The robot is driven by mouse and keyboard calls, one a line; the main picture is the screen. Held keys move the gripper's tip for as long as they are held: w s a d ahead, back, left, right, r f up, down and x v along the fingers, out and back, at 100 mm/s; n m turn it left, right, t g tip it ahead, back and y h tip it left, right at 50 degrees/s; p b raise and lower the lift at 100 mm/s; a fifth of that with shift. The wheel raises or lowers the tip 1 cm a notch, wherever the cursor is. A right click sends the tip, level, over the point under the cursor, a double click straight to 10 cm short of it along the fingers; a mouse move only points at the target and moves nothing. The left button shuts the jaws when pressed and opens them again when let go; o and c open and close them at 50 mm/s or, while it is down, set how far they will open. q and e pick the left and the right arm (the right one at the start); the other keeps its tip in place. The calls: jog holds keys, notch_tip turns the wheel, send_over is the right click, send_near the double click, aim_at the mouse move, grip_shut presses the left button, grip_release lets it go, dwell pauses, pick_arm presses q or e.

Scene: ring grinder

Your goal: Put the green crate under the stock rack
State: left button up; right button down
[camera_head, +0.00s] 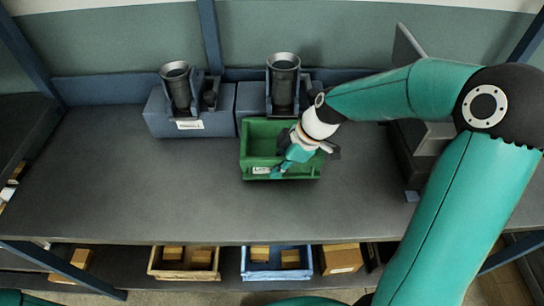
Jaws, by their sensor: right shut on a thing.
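The green crate (256,140) stands on the dark grey bench top, right of the middle, directly in front of a blue-grey unit with a black cylinder. It looks upright and has a small white label on its front. My right gripper (287,165) reaches down from the right and is shut on the crate near its front wall. The gripper and wrist hide the crate's right part and some of its inside. My left gripper is out of view. I cannot tell which structure is the stock rack.
Two blue-grey units (215,124) with black cylinders stand at the bench's back. Dark equipment (410,160) stands at the right. The bench top (130,190) is clear at left and front. A lower shelf holds a tan crate (184,274), a blue crate (276,275) and boxes.

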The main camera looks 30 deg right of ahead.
jog(key=shift+w+d+f, duration=0.2)
jog(key=shift+w+d, duration=0.15)
jog(key=shift+d, duration=0.05)
jog(key=shift+s+d+f, duration=0.15)
jog(key=shift+f, duration=0.05)
jog(key=shift+s+a+r, duration=0.2)
jog(key=shift+s, duration=0.1)
jog(key=shift+w+f, duration=0.2)
jog(key=c, duration=1.2)
grip_release()
jog(key=shift+o, duration=0.2)
jog(key=shift+s+a+r, duration=0.1)
jog(key=v, duration=1.2)
